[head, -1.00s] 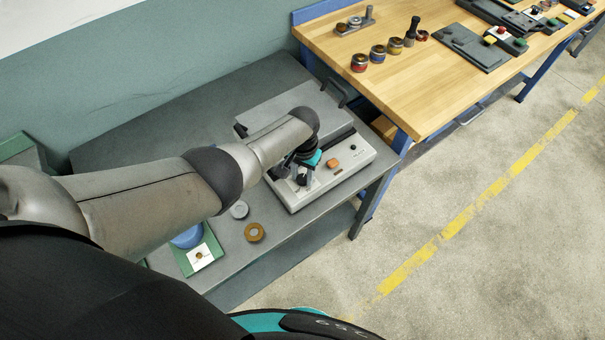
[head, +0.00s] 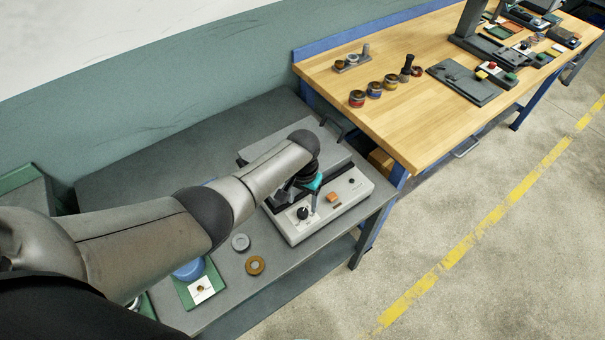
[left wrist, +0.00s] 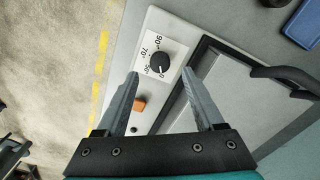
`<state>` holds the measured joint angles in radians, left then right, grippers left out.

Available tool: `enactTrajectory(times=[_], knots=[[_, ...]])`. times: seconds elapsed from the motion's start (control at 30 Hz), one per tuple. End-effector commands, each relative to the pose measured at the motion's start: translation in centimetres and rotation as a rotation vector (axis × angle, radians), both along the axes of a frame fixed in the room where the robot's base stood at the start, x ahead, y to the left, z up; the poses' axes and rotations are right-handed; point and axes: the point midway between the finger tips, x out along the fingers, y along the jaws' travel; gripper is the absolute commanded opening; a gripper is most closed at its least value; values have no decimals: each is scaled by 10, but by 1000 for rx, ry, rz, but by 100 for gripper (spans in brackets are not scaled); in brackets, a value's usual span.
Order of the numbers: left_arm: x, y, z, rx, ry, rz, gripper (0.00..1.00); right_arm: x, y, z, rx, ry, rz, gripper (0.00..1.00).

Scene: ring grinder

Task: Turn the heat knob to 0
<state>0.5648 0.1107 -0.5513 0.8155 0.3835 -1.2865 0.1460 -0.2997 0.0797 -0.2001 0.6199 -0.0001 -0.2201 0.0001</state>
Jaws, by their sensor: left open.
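The heat knob (left wrist: 159,62) is a black round dial on a white scale plate with the marks 90, 70, 50 and 0. In the left wrist view its pale pointer line faces the 0 side, but the exact setting is hard to read. In the head view the knob (head: 303,212) sits on the front panel of the light grey machine (head: 300,233). My left gripper (left wrist: 160,78) is open, its fingers on either side of the knob in the picture and apart from it. In the head view the left gripper (head: 309,193) hangs over the panel. The right gripper is not seen.
An orange button (head: 333,198) and a small black knob (head: 351,181) share the panel. A grey ring (head: 240,242) and a brown ring (head: 255,265) lie on the grey bench left of the machine. A wooden table (head: 420,130) stands to the right.

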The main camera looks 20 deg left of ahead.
Motion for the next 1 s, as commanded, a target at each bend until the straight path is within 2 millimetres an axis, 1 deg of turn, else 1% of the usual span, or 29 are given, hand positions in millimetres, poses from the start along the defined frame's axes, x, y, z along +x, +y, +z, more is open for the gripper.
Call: enactTrajectory(times=[0.03, 0.17, 0.4, 0.5, 0.7, 1.0], knots=[[0, 0, 13, 0, -2, -1, 70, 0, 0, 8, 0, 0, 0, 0], [0, 1, 35, 0, -2, 1, 70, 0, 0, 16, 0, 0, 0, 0], [0, 1, 74, 0, -2, 1, 70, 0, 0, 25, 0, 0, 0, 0], [0, 0, 87, 0, -1, 2, 70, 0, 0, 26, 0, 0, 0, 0], [0, 0, 101, 0, 1, 1, 70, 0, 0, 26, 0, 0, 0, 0], [-1, 0, 104, 0, 2, 1, 70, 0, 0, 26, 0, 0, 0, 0]])
